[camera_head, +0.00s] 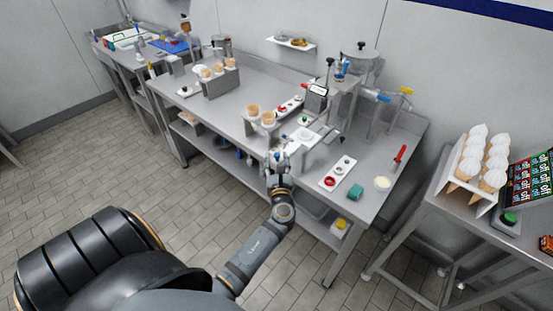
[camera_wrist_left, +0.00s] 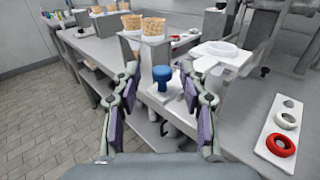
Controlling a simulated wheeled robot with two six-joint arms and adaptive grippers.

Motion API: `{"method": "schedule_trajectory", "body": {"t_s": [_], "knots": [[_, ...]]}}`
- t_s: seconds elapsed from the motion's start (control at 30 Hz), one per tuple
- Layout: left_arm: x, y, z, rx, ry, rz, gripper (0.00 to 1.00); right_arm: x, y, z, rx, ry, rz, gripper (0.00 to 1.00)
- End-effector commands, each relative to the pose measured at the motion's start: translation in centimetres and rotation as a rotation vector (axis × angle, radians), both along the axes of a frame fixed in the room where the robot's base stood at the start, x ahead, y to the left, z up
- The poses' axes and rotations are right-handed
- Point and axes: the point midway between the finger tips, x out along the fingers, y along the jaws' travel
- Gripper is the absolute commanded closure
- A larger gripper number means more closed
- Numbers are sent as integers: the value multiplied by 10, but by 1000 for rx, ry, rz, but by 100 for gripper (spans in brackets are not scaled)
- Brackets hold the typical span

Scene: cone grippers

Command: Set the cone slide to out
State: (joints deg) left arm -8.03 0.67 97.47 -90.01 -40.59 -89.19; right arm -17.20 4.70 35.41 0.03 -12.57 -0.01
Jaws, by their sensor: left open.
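A blue knob (camera_wrist_left: 162,76) on a short post stands on a small white plate (camera_wrist_left: 172,97) at the front of the counter in the left wrist view. My left gripper (camera_head: 279,163) reaches the counter's front edge. It is open, with one finger on each side of the knob in the left wrist view, and a gap shows on both sides. Two wafer cones (camera_head: 252,109) sit in a holder just behind the knob. I cannot tell from the frames which way the slide stands. My right gripper does not show.
A machine with coloured levers (camera_head: 383,97) stands behind. Topped cones fill a rack (camera_head: 470,190) on the right table. Floor in front is clear.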

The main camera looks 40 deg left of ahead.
Motion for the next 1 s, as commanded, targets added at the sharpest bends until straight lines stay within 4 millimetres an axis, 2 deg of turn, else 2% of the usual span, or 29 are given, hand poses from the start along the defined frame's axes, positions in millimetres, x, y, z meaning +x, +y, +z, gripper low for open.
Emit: {"method": "schedule_trajectory", "body": {"t_s": [0.2, 0.4, 0.93, 1.0], "knots": [[-33, -26, -2, -6, 3, 3, 57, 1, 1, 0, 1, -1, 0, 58], [-52, -42, -1, -3, 1, 3, 57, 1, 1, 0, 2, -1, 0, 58], [-54, -44, 0, -1, 0, 2, 57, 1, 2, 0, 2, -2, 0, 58], [-53, -45, -6, -18, 3, -2, 57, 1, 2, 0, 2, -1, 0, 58]]}}
